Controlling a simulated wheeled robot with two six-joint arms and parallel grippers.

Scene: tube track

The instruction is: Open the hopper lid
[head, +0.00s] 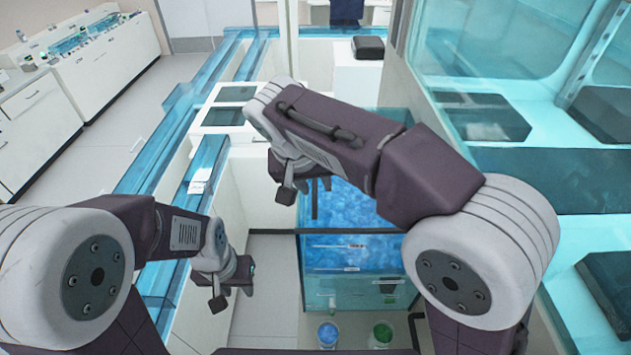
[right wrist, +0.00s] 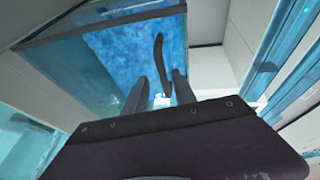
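The hopper (head: 345,205) is a clear, dark-edged bin full of blue tubes, at the centre of the head view. It also shows in the right wrist view (right wrist: 110,60). A dark, slightly curved handle (right wrist: 160,60) stands out against the blue, apparently on the clear lid; whether the lid is shut is hard to tell. My right gripper (head: 307,186) is over the hopper's left part. In the right wrist view its two fingers (right wrist: 160,77) are apart, with the handle's lower end between them; contact is not clear. My left gripper (head: 234,292) is low, left of the hopper, fingers apart and empty.
Two buckets, one with blue (head: 328,334) and one with green contents (head: 382,333), stand below the hopper's front. A white and teal counter (head: 190,190) runs along the left. A glass cabinet (head: 500,50) stands at right. Floor is clear around my left gripper.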

